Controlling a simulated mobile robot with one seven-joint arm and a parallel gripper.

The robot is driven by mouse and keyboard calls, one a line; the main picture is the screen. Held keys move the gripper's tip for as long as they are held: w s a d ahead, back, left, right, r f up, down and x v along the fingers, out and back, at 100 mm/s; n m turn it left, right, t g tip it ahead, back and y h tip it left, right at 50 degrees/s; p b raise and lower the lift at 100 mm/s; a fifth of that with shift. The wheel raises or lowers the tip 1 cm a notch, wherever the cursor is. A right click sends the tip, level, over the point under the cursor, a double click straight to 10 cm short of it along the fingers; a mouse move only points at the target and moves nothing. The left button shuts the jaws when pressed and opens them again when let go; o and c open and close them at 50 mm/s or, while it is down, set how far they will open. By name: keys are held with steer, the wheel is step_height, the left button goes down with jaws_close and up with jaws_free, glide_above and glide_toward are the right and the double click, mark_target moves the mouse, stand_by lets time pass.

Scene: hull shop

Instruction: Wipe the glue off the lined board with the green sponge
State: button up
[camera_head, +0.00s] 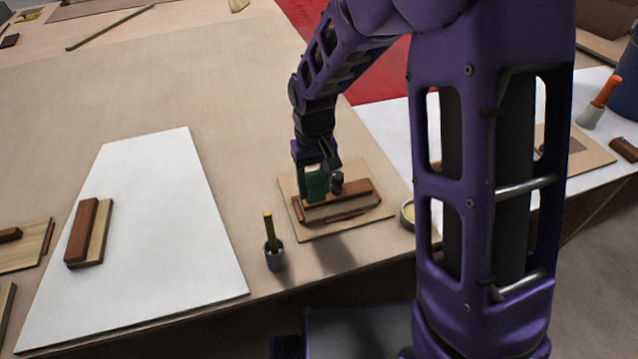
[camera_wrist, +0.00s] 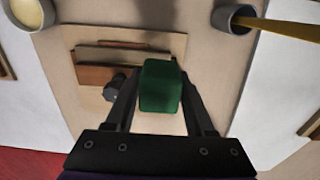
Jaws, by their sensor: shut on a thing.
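My gripper (camera_head: 318,188) is shut on the green sponge (camera_wrist: 160,86), which sits between its two fingers. In the head view the sponge (camera_head: 314,184) is partly covered by the gripper. It is over or beside a light board (camera_head: 305,232) that bears brown and pale wooden strips (camera_head: 338,205). The wrist view shows this board (camera_wrist: 85,103) behind the sponge. I cannot tell whether the sponge touches it. I cannot make out lines or glue on this board.
A dark knob-like thing (camera_wrist: 115,88) is close to the left finger. A round pot (camera_head: 408,215) and a grey cup (camera_head: 275,260) with a yellow stick stand near the table's front edge. A white panel (camera_head: 160,240) bears a wooden block (camera_head: 83,230). Another board (camera_head: 580,158) with a dark patch lies right.

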steer(key=shift+s+a, duration=0.1)
steer(key=shift+a, duration=0.15)
steer(key=shift+f, duration=0.1)
step_height(320, 180, down, 8)
steer(key=b, duration=0.6)
steer(key=shift+w+d+r+p, duration=0.1)
steer(key=shift+w+d+p, duration=0.15)
steer(key=shift+d, duration=0.8)
steer(key=shift+w+d+r+p, duration=0.15)
steer(key=shift+w+d, duration=0.15)
steer(key=shift+d, duration=0.8)
steer(key=shift+w+d+r+p, duration=0.1)
steer(key=shift+w+d+p, duration=0.15)
steer(key=shift+d, duration=0.8)
steer(key=shift+f, duration=0.25)
steer(key=shift+a, duration=0.15)
